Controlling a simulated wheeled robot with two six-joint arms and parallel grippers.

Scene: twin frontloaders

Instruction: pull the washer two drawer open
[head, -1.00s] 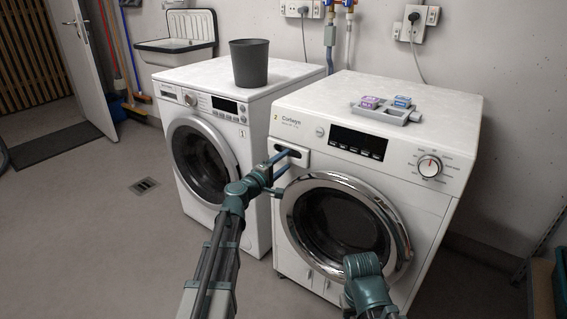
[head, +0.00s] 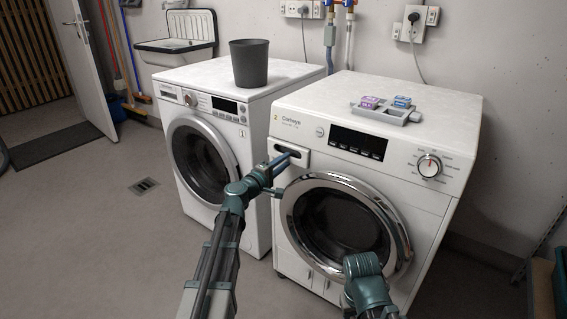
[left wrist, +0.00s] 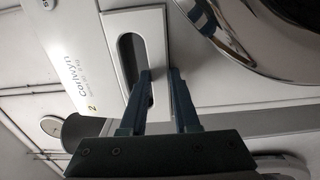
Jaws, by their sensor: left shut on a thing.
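Washer two (head: 400,185) is the white front-loader on the right, with a "2" on its panel and a chrome-ringed door (head: 345,220). Its drawer (head: 302,163) is the white front with a dark slot at the panel's upper left. It seems to stand slightly proud of the panel. My left gripper (head: 284,158) is shut on the drawer front. In the left wrist view, one finger of the gripper (left wrist: 161,76) reaches into the slot and the other lies outside the drawer's edge (left wrist: 158,35). My right gripper is out of view; only part of that arm shows.
The other washer (head: 215,125) stands close on the left with a dark grey bin (head: 249,63) on top. A grey tray (head: 385,113) with small purple and blue boxes lies on washer two.

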